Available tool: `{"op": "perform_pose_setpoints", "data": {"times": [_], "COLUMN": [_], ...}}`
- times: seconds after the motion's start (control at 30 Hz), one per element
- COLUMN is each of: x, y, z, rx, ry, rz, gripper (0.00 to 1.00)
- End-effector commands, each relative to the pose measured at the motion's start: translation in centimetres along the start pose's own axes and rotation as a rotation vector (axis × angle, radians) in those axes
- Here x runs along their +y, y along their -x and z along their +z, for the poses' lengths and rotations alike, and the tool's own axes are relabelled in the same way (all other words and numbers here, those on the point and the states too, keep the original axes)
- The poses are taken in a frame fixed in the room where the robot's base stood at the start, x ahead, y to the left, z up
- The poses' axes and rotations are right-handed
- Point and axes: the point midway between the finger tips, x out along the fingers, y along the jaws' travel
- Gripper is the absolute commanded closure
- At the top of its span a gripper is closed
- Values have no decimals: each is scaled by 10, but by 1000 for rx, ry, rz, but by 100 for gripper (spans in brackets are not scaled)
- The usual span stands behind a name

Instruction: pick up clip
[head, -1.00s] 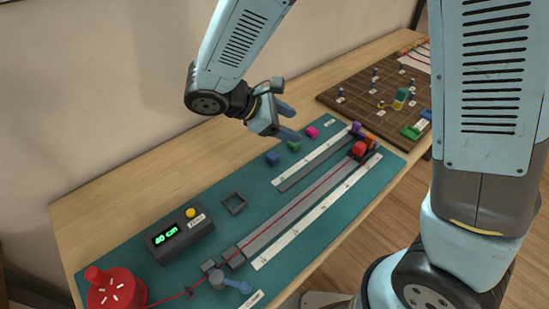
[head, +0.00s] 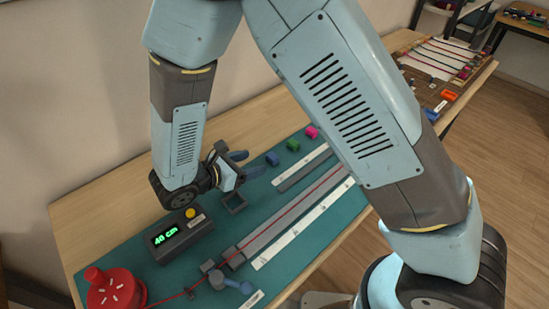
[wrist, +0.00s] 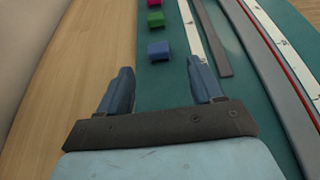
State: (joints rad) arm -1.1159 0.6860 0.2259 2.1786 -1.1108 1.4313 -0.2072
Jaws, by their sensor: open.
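Three small clips stand in a row on the teal mat: a blue clip (head: 272,158), a green clip (head: 293,145) and a pink clip (head: 311,132). In the wrist view the blue clip (wrist: 159,51) is the nearest, just beyond and between my fingertips. The green clip (wrist: 156,19) and the pink clip (wrist: 154,3) lie farther off in line with it. My gripper (head: 249,163) is open and empty, left of the blue clip in the head view. Its two blue fingers also show in the wrist view (wrist: 158,68), spread apart.
A meter box (head: 181,236) reads 40 cm. A red spool (head: 115,289) feeds a red cord (head: 290,208) along a grey channel. Bare wooden table (wrist: 105,40) lies left of the clips.

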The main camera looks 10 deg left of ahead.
Motion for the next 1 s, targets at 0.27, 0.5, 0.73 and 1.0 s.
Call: {"op": "perform_pose_setpoints", "data": {"times": [0.27, 0.5, 0.73, 1.0], "x": [0, 1, 3, 4], "y": [-32, -44, -74, -87], "z": [0, -1, -2, -2], "rx": [0, 1, 0, 1], "ry": [0, 0, 1, -1], "rz": [-1, -2, -4, 0], "gripper": [34, 34, 34, 34]}}
